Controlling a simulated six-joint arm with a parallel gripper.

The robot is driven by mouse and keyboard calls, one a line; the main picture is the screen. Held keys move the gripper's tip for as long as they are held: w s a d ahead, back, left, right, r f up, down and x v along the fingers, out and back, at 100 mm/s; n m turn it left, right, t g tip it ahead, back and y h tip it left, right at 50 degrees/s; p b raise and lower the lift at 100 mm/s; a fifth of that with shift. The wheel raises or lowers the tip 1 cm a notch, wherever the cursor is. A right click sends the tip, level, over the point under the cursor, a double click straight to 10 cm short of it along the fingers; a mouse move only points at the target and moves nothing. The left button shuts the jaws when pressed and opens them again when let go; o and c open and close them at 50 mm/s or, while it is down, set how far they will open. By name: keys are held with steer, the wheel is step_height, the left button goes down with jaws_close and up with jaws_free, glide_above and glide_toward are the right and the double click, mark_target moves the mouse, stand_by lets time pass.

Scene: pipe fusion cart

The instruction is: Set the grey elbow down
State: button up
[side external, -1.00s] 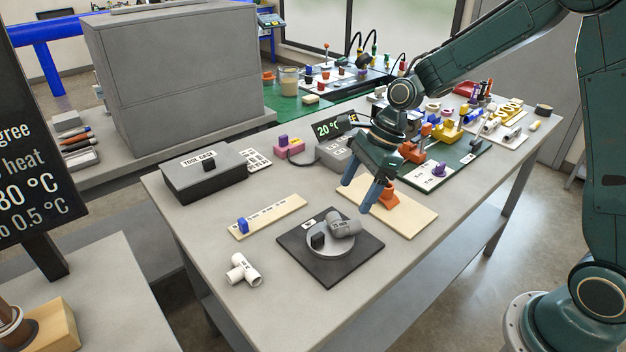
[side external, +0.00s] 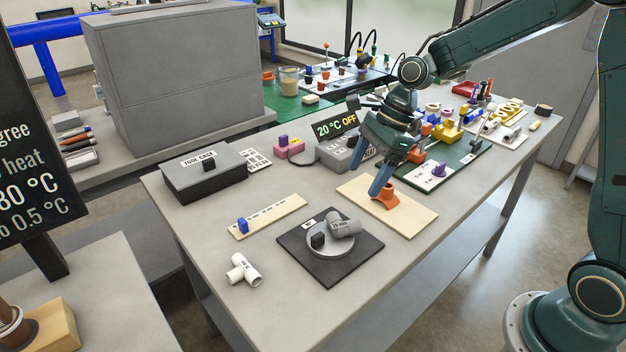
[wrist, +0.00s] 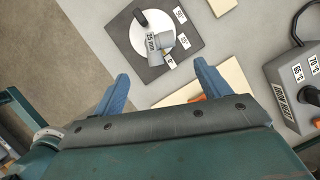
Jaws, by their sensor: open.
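The grey elbow (side external: 345,228) rests on the round grey disc (side external: 322,250) of the black square plate (side external: 349,268), beside a small black block. It also shows in the wrist view (wrist: 158,42). My gripper (side external: 383,188) is open and empty. It is behind and to the right of the elbow in the side view, over the cream board (side external: 412,222), with its fingers close to an orange fitting (side external: 388,197). Whether a finger touches the orange fitting cannot be told. In the wrist view the open fingers point toward the black plate, apart from the elbow.
A white tee (side external: 243,270) lies at the front left. A cream strip with a blue block (side external: 242,226) and a tool case (side external: 204,174) are to the left. A grey control box (side external: 345,152) stands behind. The table's front left is mostly clear.

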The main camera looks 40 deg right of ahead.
steer(key=shift+r, duration=0.15)
steer(key=s+d+r+n+t+h, duration=0.1)
steer(key=s+r+n, duration=0.4)
steer(key=s+n, duration=0.6)
steer(key=s+d+r+n+t+h, duration=0.1)
steer(key=s+r+n+t+h, duration=0.2)
steer(key=s+r+n, duration=0.3)
steer(key=shift+s+d+n, duration=0.15)
steer(key=shift+s+n, duration=2.65)
steer(key=shift+s, duration=0.45)
